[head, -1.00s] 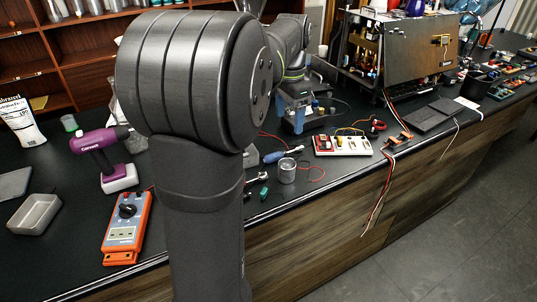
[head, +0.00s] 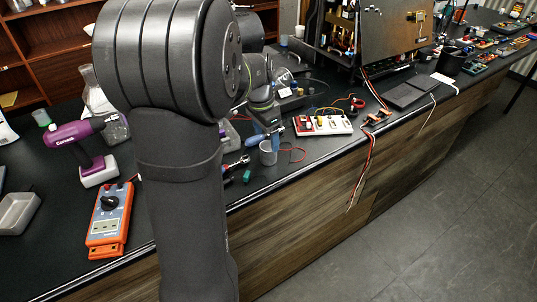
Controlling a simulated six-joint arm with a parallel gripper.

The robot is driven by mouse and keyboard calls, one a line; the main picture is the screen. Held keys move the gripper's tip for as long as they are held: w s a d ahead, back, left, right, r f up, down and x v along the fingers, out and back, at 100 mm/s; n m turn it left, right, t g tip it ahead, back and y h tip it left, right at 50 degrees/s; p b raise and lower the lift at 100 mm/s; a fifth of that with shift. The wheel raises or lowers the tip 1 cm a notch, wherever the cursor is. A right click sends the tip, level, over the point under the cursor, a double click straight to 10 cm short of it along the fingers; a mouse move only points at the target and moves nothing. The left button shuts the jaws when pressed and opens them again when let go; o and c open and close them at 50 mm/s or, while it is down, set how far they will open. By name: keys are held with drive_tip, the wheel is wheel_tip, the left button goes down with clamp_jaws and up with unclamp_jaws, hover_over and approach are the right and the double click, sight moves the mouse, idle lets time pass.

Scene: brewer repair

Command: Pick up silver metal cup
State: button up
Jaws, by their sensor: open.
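The silver metal cup (head: 268,155) stands upright on the black bench top, close to the front edge. My gripper (head: 268,132) is just above and behind the cup in the picture, pointing down, with blue on its fingers. It is open and holds nothing. My large dark arm fills the left middle of the view and hides part of the bench. From this angle I cannot tell whether the fingers are around the cup's rim or still apart from it.
A blue-handled screwdriver (head: 253,140) and a small green part (head: 247,176) lie close to the cup. A white board with components (head: 322,125) is to the right. An orange meter (head: 110,220) and a purple drill (head: 82,145) are at the left.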

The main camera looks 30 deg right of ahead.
sight(268, 146)
drive_tip(key=f, duration=0.3)
drive_tip(key=d+f, duration=0.1)
drive_tip(key=f, duration=0.1)
drive_tip(key=shift+c, duration=0.4)
drive_tip(key=c, duration=1)
